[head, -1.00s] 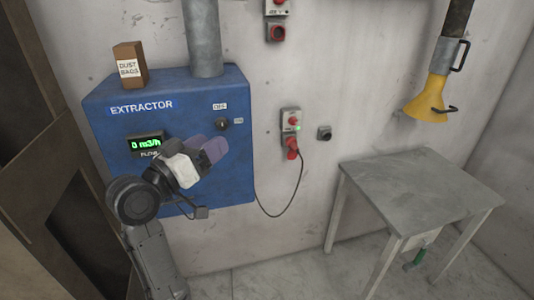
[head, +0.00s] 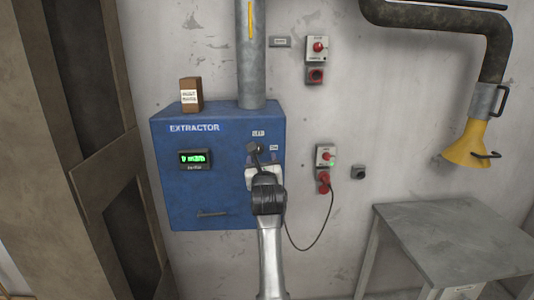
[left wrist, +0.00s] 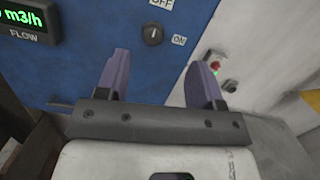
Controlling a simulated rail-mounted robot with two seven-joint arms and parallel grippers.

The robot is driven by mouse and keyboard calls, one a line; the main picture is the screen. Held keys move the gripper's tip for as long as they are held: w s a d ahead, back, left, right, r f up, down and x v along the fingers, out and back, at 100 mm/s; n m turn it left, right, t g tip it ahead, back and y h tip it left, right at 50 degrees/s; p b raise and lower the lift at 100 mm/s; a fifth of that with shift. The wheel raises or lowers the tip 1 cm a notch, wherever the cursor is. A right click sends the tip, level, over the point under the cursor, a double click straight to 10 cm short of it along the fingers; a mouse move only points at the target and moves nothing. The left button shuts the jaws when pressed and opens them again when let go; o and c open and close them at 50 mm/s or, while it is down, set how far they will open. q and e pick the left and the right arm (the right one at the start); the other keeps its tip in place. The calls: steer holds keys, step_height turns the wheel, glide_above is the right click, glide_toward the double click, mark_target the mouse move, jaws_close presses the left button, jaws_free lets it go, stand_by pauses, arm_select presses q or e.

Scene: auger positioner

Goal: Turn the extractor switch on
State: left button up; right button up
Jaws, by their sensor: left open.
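The blue extractor box (head: 225,205) is on the wall, with its label and a green-lit flow display (head: 195,159). Its switch is a small dark round knob (left wrist: 153,34), between an OFF label above and an ON label at its right. The knob's pale mark stands about upright, towards OFF. In the head view the switch (head: 261,149) is partly covered by my gripper. My left gripper (left wrist: 165,80) is open and empty, its two purple fingers apart below the knob and not touching it. My right gripper is not in view.
A box of dust bags (head: 191,95) stands on the extractor beside a grey pipe (head: 251,60). At the right are a wall socket with a red plug (head: 324,182), a hanging cable, a grey table (head: 450,235) and a yellow hood (head: 466,146).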

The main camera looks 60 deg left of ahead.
mark_target(259, 154)
arm_select(q)
steer(key=shift+g+h, duration=0.4)
steer(key=shift+h, duration=0.3)
steer(key=x, duration=0.4)
steer(key=f+x, duration=0.1)
steer(key=x, duration=0.4)
steer(key=f+p+x, duration=0.1)
steer(key=x, duration=0.4)
steer(key=shift+s+f, duration=0.1)
steer(key=c, duration=0.9)
